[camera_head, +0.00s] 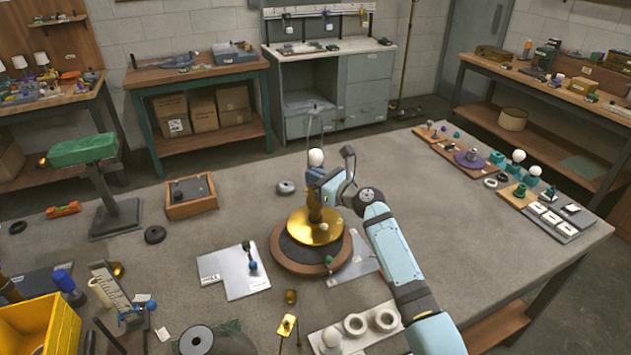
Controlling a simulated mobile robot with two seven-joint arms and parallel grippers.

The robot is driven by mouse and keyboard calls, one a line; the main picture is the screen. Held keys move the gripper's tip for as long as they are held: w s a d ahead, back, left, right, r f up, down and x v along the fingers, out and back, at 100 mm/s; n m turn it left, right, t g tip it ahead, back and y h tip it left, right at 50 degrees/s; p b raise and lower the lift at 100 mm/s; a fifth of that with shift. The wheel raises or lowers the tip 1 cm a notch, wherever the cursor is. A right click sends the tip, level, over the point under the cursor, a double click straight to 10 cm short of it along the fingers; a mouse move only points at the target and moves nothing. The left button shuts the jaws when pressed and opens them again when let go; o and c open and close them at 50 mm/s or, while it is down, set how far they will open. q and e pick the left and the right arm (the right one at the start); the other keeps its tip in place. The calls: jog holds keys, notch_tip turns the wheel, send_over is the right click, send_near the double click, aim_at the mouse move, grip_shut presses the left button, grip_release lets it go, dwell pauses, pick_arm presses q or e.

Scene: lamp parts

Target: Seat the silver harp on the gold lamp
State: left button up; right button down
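The gold lamp (315,230) stands upright on a round dark turntable with a wooden rim (290,262). A white bulb (316,158) sits at its top. The silver harp (309,128) shows as a thin, faint upright loop at and above the bulb; its lower ends are hidden. My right gripper (318,182) is at the lamp's neck, just below the bulb, with its arm coming from the lower right. Its fingertips are too small and covered to tell whether they are shut on the harp. My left gripper is not in view.
A grey plate with small parts (225,277) lies left of the turntable. A white tray with rings (357,325) is in front. A wooden box (191,195) and a green-topped stand (85,150) are at left. Small parts line the right edge. The table's right middle is clear.

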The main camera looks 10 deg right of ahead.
jog(key=shift+f, duration=0.55)
dwell(1.8)
jog(key=c, duration=1.2)
grip_release()
pick_arm(q)
jog(key=shift+p, duration=0.35)
pick_arm(e)
jog(key=shift+f, duration=0.1)
